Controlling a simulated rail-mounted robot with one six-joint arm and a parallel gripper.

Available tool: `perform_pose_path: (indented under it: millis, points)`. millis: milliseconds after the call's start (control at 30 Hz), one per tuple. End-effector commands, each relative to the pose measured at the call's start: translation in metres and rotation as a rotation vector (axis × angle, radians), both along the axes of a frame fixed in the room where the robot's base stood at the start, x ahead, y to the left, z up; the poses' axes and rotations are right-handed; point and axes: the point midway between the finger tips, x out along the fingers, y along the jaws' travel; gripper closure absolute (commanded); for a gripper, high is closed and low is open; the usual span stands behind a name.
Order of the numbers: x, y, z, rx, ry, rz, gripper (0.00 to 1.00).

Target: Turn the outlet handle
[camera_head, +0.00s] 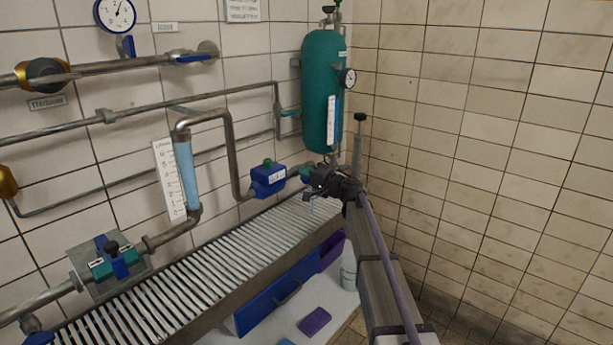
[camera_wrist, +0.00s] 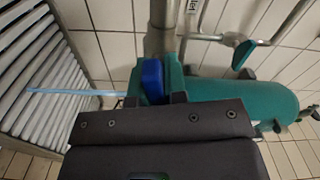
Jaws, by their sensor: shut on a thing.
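The outlet handle, a blue piece (camera_wrist: 152,80), sits on a teal valve body (camera_wrist: 176,78) in the wrist view. My gripper (camera_wrist: 153,102) is shut on the handle; its dark housing hides much of the grip. In the head view my gripper (camera_head: 320,183) is at the teal valve (camera_head: 304,173) on the pipe below the green tank (camera_head: 322,90), and the handle is hidden there. A thin light-blue streak (camera_wrist: 60,92), like a water jet, runs from beside the valve to the slatted grating.
The slatted grating (camera_head: 195,265) runs along the wall below the pipes. A blue box device (camera_head: 268,179) is on the pipe just left of my gripper. A sight tube (camera_head: 187,175) and another blue-handled valve (camera_head: 115,262) are farther left. A tiled wall (camera_head: 490,150) is at right.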

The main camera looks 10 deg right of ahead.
Motion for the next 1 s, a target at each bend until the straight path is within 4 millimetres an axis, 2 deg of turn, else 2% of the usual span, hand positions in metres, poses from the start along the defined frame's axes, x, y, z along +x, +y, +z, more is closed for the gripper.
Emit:
perform_pose_path:
  millis: [33, 300, 567, 667, 1000]
  points:
    - [0.0, 0.0, 0.0, 0.0, 0.0, 0.0, 0.86]
    - [0.0, 0.0, 0.0, 0.001, 0.001, 0.0, 0.62]
    - [-0.003, -0.002, 0.0, 0.001, 0.001, 0.0, 0.62]
    - [-0.014, -0.011, 0.0, 0.001, 0.0, -0.001, 0.62]
    - [-0.074, -0.062, 0.0, 0.001, 0.0, -0.001, 0.62]
